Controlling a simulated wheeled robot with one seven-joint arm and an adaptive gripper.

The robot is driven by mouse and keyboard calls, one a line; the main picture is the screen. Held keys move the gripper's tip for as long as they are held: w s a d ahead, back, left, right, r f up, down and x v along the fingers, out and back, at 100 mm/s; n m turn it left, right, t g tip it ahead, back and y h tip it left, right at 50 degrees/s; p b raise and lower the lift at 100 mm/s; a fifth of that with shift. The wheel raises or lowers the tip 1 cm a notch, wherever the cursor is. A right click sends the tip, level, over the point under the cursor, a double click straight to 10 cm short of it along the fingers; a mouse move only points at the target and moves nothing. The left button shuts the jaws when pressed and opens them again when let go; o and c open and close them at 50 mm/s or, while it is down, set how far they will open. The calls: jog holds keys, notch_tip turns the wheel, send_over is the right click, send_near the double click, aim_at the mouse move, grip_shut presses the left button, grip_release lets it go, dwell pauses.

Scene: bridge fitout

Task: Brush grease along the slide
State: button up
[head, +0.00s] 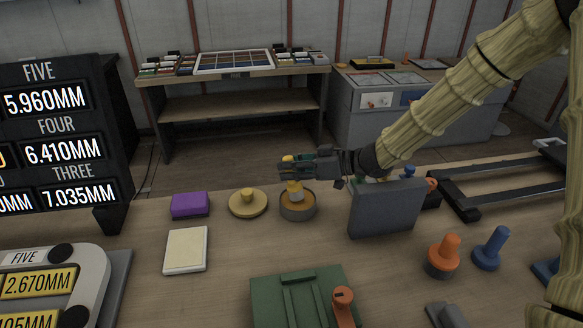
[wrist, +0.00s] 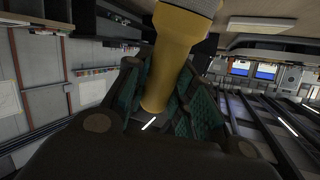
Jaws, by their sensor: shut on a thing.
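My gripper (head: 292,167) is shut on the yellow handle of a brush (head: 295,188). The handle also shows between the teal finger pads in the wrist view (wrist: 172,55), with a grey part at its far end. In the head view the brush is roughly upright, with its lower end at a round grey-brown pot (head: 298,211). I cannot tell whether the bristles touch the pot's contents. A green block with raised rails (head: 267,300) lies at the front of the bench and may be the slide. An orange knobbed part (head: 343,303) is at its right.
A yellow knobbed disc (head: 248,203), purple block (head: 190,204) and white pad (head: 186,250) lie left of the pot. A grey upright panel (head: 387,208) stands right. Orange (head: 444,258) and blue (head: 489,250) knobbed pieces stand further right. Bare bench lies between pot and green block.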

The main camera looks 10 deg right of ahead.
jog(key=shift+r+p, duration=3.5)
jog(key=shift+p, duration=0.05)
